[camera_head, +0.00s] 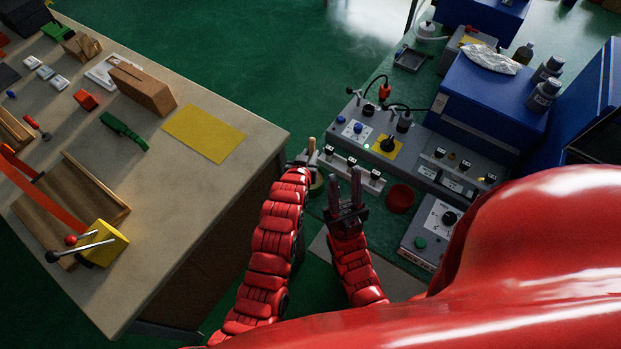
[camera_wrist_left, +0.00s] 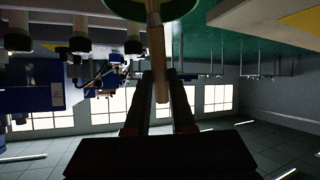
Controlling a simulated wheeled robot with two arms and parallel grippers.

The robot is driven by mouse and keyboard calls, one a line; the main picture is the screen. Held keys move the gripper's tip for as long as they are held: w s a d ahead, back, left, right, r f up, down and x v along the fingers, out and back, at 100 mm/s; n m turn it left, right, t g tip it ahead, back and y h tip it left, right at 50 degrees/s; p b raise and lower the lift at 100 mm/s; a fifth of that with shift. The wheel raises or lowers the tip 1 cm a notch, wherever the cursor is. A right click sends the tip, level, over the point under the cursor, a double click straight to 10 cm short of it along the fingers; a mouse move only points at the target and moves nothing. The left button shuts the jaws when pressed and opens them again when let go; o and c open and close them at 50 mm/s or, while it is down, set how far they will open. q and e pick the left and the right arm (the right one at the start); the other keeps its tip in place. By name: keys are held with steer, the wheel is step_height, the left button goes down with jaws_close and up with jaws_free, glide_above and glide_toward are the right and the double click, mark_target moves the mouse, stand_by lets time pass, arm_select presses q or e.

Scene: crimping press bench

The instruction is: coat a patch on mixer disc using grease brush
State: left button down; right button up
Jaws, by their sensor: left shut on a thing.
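My left gripper (camera_head: 308,160) is shut on the grease brush, at the bench edge near the middle of the head view. The brush's wooden handle (camera_head: 311,145) stands up out of the gripper. In the left wrist view the pale handle (camera_wrist_left: 157,62) runs between the two fingers towards a round green disc (camera_wrist_left: 150,8), probably the mixer disc, at the top edge. The bristles are not visible, so I cannot tell whether they touch it. In the head view a round olive edge (camera_head: 317,184) shows beside the left wrist. My right gripper (camera_head: 345,190) is open and empty, lower right of the left one.
A grey control panel (camera_head: 350,108) with knobs and cables stands just beyond the grippers. A red round dish (camera_head: 400,198) lies right of the right gripper. A tan table (camera_head: 215,103) with blocks and a yellow sheet (camera_head: 204,133) is at left. Blue cases (camera_head: 485,100) stand at right.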

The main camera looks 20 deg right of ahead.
arm_select(q)
steer(key=shift+r, duration=0.15)
steer(key=shift+r+p, duration=0.8)
steer(key=shift+r, duration=2.3)
